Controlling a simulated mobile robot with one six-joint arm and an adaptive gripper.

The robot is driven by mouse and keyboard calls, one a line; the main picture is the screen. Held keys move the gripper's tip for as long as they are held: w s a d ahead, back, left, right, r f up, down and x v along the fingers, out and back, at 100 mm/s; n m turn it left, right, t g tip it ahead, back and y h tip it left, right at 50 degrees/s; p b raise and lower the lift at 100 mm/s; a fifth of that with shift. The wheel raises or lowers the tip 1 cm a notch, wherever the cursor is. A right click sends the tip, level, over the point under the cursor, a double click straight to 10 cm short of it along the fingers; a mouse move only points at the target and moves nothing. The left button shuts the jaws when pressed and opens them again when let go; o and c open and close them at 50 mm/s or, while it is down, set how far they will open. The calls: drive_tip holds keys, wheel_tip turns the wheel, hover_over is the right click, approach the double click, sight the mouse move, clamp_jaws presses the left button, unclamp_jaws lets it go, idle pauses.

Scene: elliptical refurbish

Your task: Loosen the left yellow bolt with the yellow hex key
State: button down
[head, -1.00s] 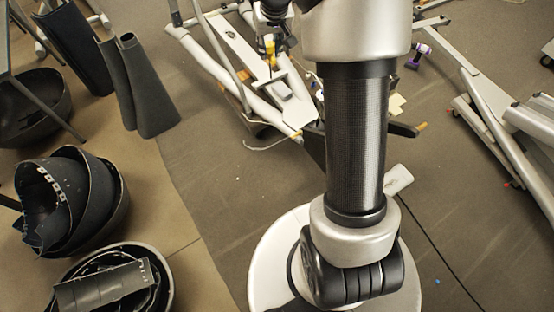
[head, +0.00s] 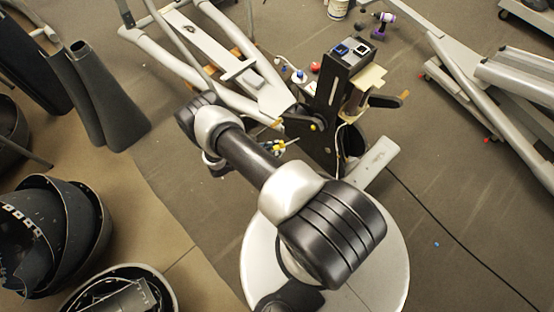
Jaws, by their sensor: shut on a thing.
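My gripper (head: 266,148) is mostly hidden behind my own forearm, and only its end shows past the forearm's right side. It is shut on a small yellow tool that looks like the yellow hex key (head: 279,147), with a thin pale shaft pointing right. The tool is apart from the black upright of the elliptical (head: 326,100). A small yellow spot (head: 313,127) shows low on that upright and may be a yellow bolt. I cannot tell which bolt is the left one.
The elliptical's grey frame (head: 225,52) stretches to the back left. A tray with red and blue items (head: 298,75) sits by the upright. A purple drill (head: 383,25) lies behind. Dark covers (head: 110,105) and shells (head: 55,230) crowd the left.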

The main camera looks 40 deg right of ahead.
wheel_tip(320, 180, down, 4)
drive_tip(key=s+n+t+h, duration=0.2)
drive_tip(key=t, duration=0.1)
drive_tip(key=d, duration=0.7)
drive_tip(key=shift+w+d+f, duration=0.15)
drive_tip(key=shift+w, duration=0.15)
idle(0.5)
drive_tip(key=m+t+b, duration=0.1)
drive_tip(key=m+t, duration=0.2)
drive_tip(key=m, duration=0.2)
drive_tip(key=m+t+h+b, duration=0.1)
drive_tip(key=m+t+b, duration=0.1)
drive_tip(key=m, duration=0.4)
drive_tip(key=shift+m+t, duration=0.3)
drive_tip(key=shift+t, duration=0.4)
